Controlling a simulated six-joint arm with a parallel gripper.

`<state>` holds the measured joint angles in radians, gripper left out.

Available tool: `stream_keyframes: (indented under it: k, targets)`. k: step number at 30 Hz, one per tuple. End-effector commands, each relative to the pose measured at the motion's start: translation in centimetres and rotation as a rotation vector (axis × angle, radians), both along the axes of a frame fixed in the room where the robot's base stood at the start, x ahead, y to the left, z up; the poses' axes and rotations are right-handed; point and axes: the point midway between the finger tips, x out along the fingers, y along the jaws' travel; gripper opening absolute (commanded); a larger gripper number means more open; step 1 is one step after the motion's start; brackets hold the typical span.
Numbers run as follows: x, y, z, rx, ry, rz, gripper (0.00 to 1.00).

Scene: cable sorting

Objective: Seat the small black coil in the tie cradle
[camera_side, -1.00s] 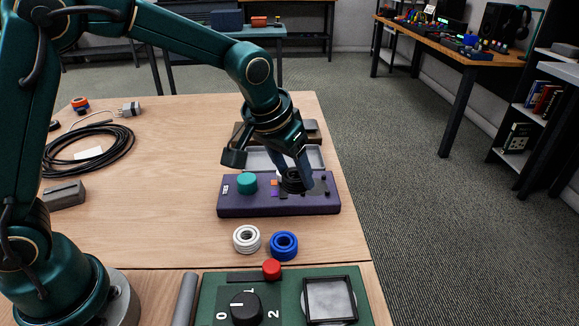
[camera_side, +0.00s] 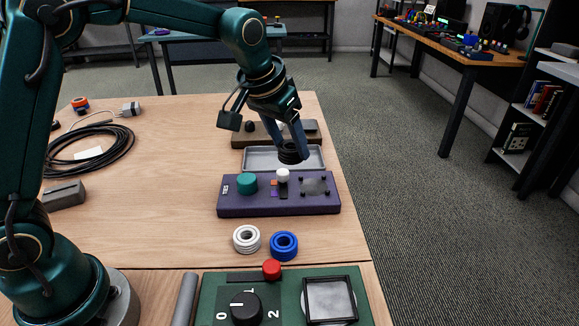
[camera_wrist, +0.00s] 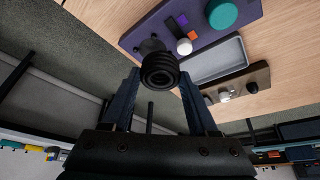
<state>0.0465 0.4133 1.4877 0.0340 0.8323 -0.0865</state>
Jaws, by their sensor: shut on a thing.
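My gripper (camera_side: 289,142) is shut on the small black coil (camera_side: 289,153), a ribbed ring hanging between the fingertips. In the side view the coil appears in front of the grey tray, raised above the table. The wrist view also shows the coil (camera_wrist: 159,72) between the fingers. The purple block (camera_side: 235,207) lies nearer the side camera. On its right end is a grey plate with several short black posts (camera_side: 314,186), which looks like the tie cradle; it is empty. In the wrist view, the coil partly hides that end of the purple block (camera_wrist: 200,38).
The purple block carries a teal knob (camera_side: 247,183) and a white knob (camera_side: 283,175). Behind it are the shallow grey tray (camera_side: 255,164) and a brown block (camera_side: 245,140). White (camera_side: 247,239) and blue (camera_side: 284,245) coils lie in front. A large black cable coil (camera_side: 95,150) lies left.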

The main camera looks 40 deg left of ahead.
Motion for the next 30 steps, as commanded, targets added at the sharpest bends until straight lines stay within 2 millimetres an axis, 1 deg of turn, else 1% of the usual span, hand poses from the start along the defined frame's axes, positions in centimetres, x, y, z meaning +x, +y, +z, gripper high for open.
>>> stream_keyframes:
  k: [1, 6, 12, 15, 30]
  targets:
    - [1.0, -0.2, 0.0, 0.0, -0.004, 0.0, 0.02]
    - [3.6, -0.7, -0.3, 0.0, -0.005, 0.0, 0.02]
    - [5.5, -1.2, -1.5, 0.001, -0.001, -0.006, 0.02]
    - [5.8, -1.4, -2.2, 0.002, 0.007, -0.009, 0.02]
    - [5.7, -1.4, -5.3, 0.002, 0.018, -0.011, 0.02]
